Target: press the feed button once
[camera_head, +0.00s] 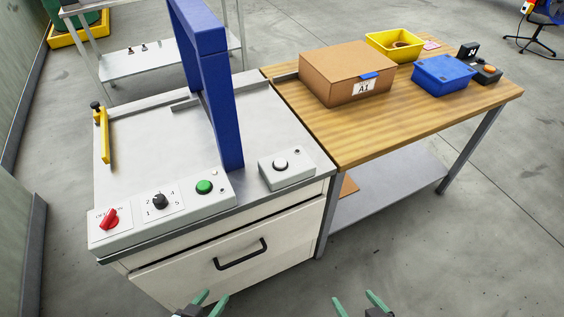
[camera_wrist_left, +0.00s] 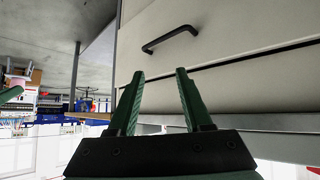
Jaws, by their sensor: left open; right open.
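The machine's control panel (camera_head: 137,222) runs along the front left of a white-topped cabinet. It carries a round green button (camera_head: 204,187), a black dial (camera_head: 159,201) with numbers around it, and a red rotary switch (camera_head: 109,218). A separate grey box (camera_head: 302,173) to the right carries a round white button (camera_head: 280,165). I see no readable label naming the feed button. My left gripper (camera_head: 210,302) is open and empty in front of the cabinet, below the drawer handle; it also shows in the left wrist view (camera_wrist_left: 160,78). My right gripper (camera_head: 357,301) is open and empty, right of the cabinet.
The drawer handle (camera_head: 241,254) sticks out in front. A wooden table (camera_head: 345,142) on the right holds a cardboard box (camera_head: 335,76), a blue bin (camera_head: 443,75) and a yellow bin (camera_head: 378,45).

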